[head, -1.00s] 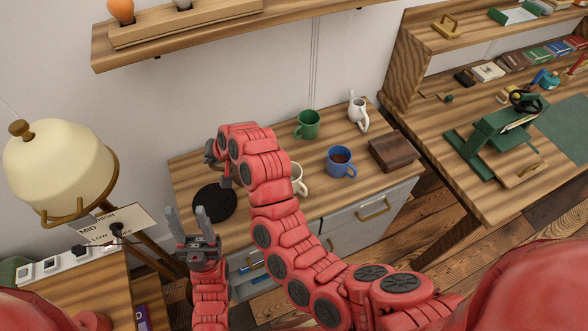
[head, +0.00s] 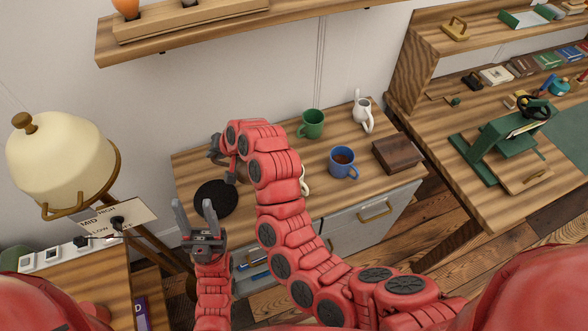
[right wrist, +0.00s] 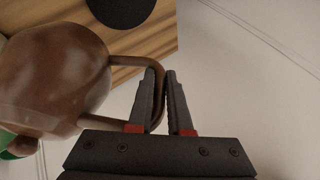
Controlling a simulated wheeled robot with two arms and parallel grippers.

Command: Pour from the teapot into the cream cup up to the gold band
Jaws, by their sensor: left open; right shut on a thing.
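My right gripper (right wrist: 160,88) is shut on the handle of a brown, glossy, round teapot (right wrist: 62,72) in the right wrist view. My left gripper (head: 194,218) is open and empty, fingers up, in front of the cabinet near the round black mat (head: 216,199).
A green mug (head: 312,124), a blue mug (head: 343,162) with dark liquid, a white jug (head: 362,112) and a brown wooden box (head: 397,154) stand on the cabinet top. A cream dome lamp (head: 62,160) is at left. A wall shelf (head: 215,30) hangs above.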

